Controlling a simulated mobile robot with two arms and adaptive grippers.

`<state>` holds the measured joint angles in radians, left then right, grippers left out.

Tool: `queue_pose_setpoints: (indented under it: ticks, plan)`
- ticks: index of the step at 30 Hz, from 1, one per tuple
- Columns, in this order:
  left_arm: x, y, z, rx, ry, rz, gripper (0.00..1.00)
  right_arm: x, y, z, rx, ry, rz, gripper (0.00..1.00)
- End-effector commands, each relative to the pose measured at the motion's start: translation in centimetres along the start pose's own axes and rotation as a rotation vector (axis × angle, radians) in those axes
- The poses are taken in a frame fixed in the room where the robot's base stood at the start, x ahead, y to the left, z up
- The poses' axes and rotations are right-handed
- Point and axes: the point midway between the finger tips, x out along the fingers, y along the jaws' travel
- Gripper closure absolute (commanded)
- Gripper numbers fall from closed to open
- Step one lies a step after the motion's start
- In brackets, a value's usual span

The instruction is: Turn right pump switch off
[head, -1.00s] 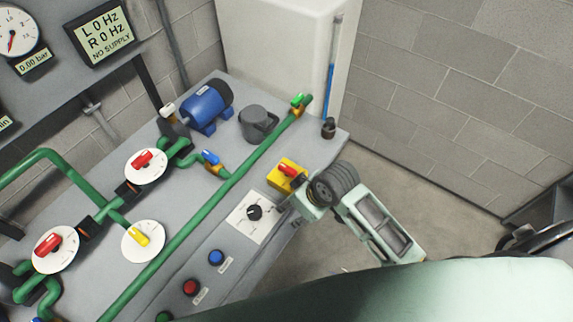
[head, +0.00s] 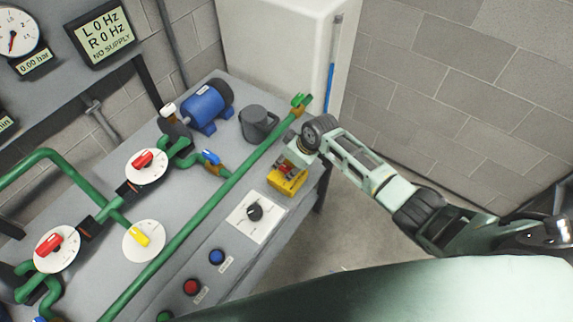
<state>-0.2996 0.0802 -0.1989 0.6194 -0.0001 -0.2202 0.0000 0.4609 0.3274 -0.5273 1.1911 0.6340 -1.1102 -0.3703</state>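A yellow switch box (head: 288,182) with a red handle sits at the right edge of the bench. No readable label marks it as the right pump switch. My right gripper (head: 294,160) is directly over the box, pointing down at its handle. It covers most of the red handle, so I cannot tell whether the fingers touch it or are open or shut. A black rotary knob (head: 254,212) on a white plate is just in front of the box. The display (head: 99,33) reads L 0 Hz, R 0 Hz, NO SUPPLY. My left gripper is out of view.
A long green pipe (head: 190,222) crosses the bench left of the yellow box. A blue motor (head: 206,104) and a grey pump body (head: 258,123) stand behind. Blue (head: 216,256) and red (head: 192,287) buttons are on the front panel. Floor to the right is clear.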

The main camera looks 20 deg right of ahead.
Motion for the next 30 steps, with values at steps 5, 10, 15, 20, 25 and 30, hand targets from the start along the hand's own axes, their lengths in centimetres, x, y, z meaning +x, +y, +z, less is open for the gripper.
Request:
queue_pose_setpoints:
  ticks: [5, 10, 15, 20, 25, 30]
  plan:
    - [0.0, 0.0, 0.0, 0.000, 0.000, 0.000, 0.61, 1.6, 0.0, -0.1, 0.001, 0.001, -0.001, 0.61]
    - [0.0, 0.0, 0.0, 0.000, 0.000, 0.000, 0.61, 2.3, 0.0, 0.0, 0.000, 0.000, 0.000, 0.61]
    - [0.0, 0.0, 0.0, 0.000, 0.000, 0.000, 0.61, 2.3, 0.0, 0.0, 0.000, 0.000, 0.001, 0.61]
    - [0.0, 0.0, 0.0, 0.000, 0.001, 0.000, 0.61, 2.3, 0.0, 0.0, 0.000, 0.001, 0.000, 0.68]
    - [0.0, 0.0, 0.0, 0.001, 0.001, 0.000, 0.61, 2.3, 0.0, 0.0, 0.000, 0.001, 0.000, 0.83]
    - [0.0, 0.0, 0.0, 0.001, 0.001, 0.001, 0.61, 2.3, 0.0, 0.0, 0.000, 0.001, 0.000, 0.98]
